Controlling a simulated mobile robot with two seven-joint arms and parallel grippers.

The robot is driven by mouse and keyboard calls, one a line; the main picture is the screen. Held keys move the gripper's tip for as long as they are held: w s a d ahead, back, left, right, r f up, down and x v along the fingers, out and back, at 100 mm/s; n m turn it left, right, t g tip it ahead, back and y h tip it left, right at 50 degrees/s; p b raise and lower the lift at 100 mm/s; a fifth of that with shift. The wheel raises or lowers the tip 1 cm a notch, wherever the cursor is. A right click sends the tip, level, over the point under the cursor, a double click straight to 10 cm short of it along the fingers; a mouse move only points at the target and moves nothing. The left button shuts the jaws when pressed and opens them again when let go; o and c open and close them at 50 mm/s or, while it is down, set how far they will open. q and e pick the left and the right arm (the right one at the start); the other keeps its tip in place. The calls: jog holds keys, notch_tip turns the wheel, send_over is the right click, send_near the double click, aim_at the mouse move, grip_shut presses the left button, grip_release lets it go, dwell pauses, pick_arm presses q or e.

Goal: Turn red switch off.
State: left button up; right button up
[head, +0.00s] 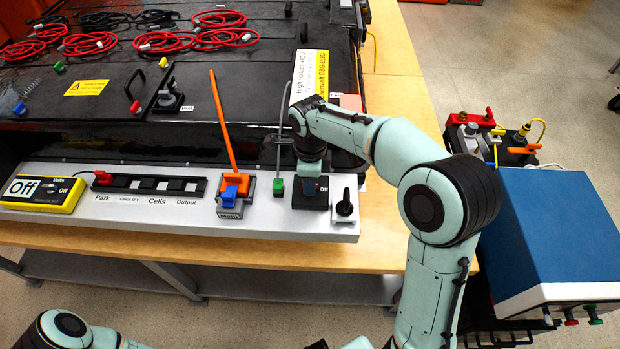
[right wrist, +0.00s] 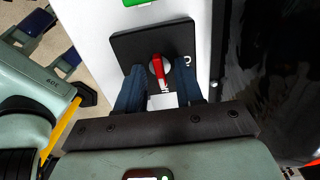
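The red switch (right wrist: 158,68) is a small red knob on a black square plate (right wrist: 183,38), seen in the right wrist view. My right gripper (right wrist: 160,88) is open there, with one dark blue finger on each side of the knob's lower end. I see gaps between the fingers and the red knob. In the head view my right gripper (head: 311,185) points down over the black plate (head: 310,204) near the right end of the grey panel (head: 130,212), and hides the knob. Part of my left arm shows at the bottom left; its gripper is out of view.
Left of the plate stand a green button (head: 278,186) and an orange lever (head: 222,120) with a blue piece (head: 234,185). A black toggle (head: 344,203) is close on the right. A yellow meter (head: 42,193) reads Off. A blue box (head: 550,235) stands at the right.

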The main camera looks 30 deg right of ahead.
jog(key=shift+r, duration=0.1)
pick_arm(q)
jog(key=w+r+p, duration=0.2)
jog(key=shift+r, duration=0.35)
pick_arm(e)
notch_tip(320, 180, up, 13)
